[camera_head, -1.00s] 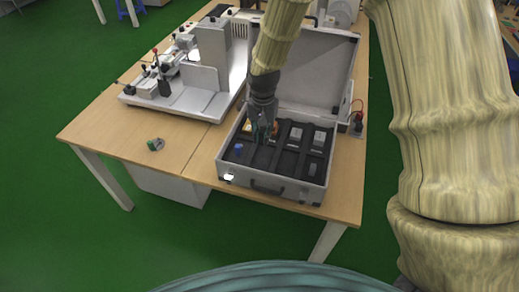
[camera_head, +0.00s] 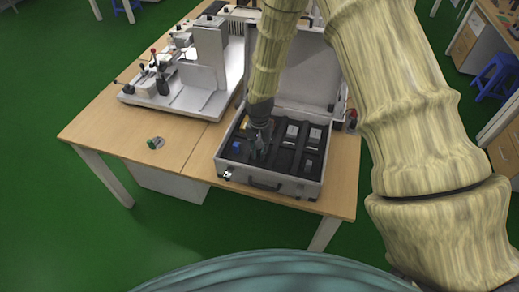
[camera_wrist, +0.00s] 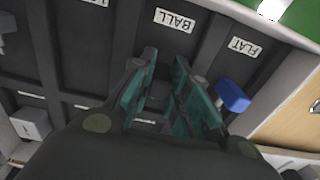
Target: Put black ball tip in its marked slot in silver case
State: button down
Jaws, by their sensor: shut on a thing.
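The silver case (camera_head: 238,177) stands open on the table, its lid (camera_head: 290,75) raised at the back. Its dark insert has slots with white labels; the wrist view shows a BALL label (camera_wrist: 175,19) and a FLAT label (camera_wrist: 244,47). My gripper (camera_head: 257,153) points down into the left-middle part of the case. In the wrist view its teal fingers (camera_wrist: 166,75) are over the BALL slot lane, shut on a small dark piece, probably the black ball tip (camera_wrist: 160,95). The piece is mostly hidden by the fingers, and its gap to the slot floor cannot be told.
A blue piece (camera_wrist: 233,95) sits by the FLAT label, close to the right finger. Grey blocks (camera_head: 291,131) (camera_head: 314,134) and a small dark piece (camera_head: 309,165) occupy slots to the right. A white test machine (camera_head: 205,85) and a small green object (camera_head: 155,143) stand left of the case.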

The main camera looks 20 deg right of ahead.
jog(key=shift+s+f, duration=0.1)
jog(key=shift+f, duration=0.1)
jog(key=shift+f, duration=0.2)
jog(key=c, duration=1.7)
grip_release()
jog(key=shift+r, duration=0.1)
jog(key=shift+o, duration=0.2)
jog(key=shift+r, duration=0.2)
notch_tip(320, 180, up, 12)
jog(key=b, duration=0.4)
jog(key=shift+f, duration=0.1)
